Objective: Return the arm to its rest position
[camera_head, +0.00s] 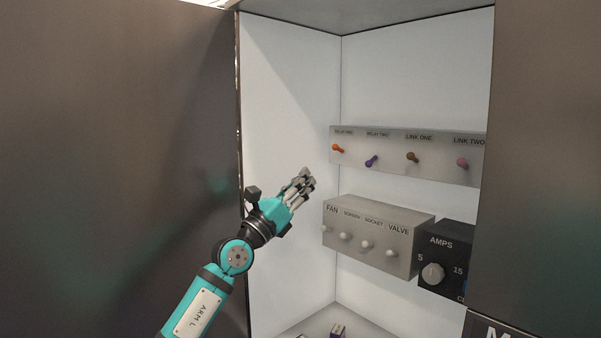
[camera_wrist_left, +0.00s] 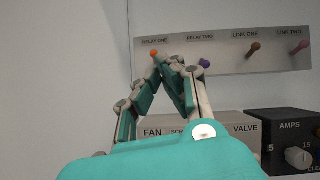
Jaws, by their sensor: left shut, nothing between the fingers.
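My left gripper (camera_head: 304,178) is shut and empty, raised inside the open cabinet in front of its pale left wall. In the left wrist view its fingertips (camera_wrist_left: 164,62) meet, overlapping the left part of the upper switch panel in the picture. My left arm (camera_head: 200,305), teal with an "ARM L" label, comes up from the bottom left of the head view. The gripper shows apart from the panels in the head view. My right gripper is not in view.
An upper panel (camera_head: 375,170) carries orange, purple, brown and pink levers. Below are a grey box (camera_head: 370,261) with several white knobs and a black AMPS box (camera_head: 456,246) with a dial. Dark doors (camera_head: 120,150) flank the opening.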

